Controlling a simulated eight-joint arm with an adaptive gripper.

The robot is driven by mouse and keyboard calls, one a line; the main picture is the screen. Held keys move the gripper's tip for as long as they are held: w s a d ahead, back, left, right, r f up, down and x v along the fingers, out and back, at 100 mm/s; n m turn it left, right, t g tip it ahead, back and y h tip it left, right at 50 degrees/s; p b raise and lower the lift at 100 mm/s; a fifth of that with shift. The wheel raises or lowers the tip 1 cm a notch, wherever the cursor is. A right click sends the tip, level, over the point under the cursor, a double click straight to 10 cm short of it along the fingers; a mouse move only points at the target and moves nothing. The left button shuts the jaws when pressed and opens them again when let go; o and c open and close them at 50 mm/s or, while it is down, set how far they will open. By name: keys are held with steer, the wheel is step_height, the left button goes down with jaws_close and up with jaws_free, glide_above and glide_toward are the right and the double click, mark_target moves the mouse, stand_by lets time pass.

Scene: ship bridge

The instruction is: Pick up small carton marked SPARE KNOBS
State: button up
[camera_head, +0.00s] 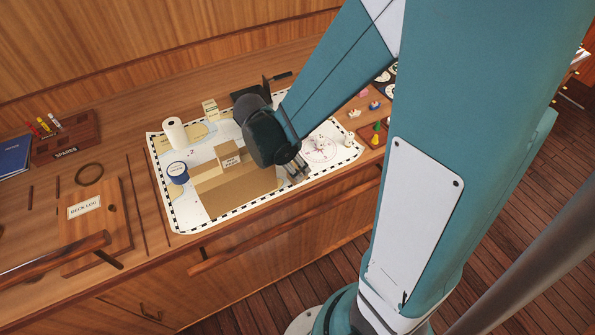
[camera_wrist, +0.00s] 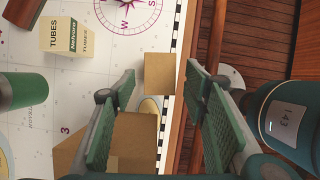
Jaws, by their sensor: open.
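My gripper (camera_head: 297,172) points down at the chart's front right, right of that carton. In the wrist view my gripper (camera_wrist: 160,88) is open. A plain tan block (camera_wrist: 158,72) shows between and beyond its fingertips, on the chart's border, without visible lettering. I cannot tell whether it is the marked carton. Larger brown cardboard (camera_wrist: 135,135) shows below it, partly behind the left finger.
A blue tub (camera_head: 177,173), a white roll (camera_head: 175,133) and a small pale box (camera_head: 210,108) stand on the chart (camera_head: 180,215). The wrist view shows a TUBES box (camera_wrist: 62,36) and a green cylinder (camera_wrist: 20,90). A wooden rail (camera_head: 270,235) runs along the counter front.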

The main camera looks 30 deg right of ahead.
mark_target(295, 165)
steer(key=shift+x, duration=2.15)
steer(key=c, duration=1)
steer(key=shift+r, duration=0.15)
steer(key=shift+r+p, duration=0.3)
steer(key=shift+r, duration=4.55)
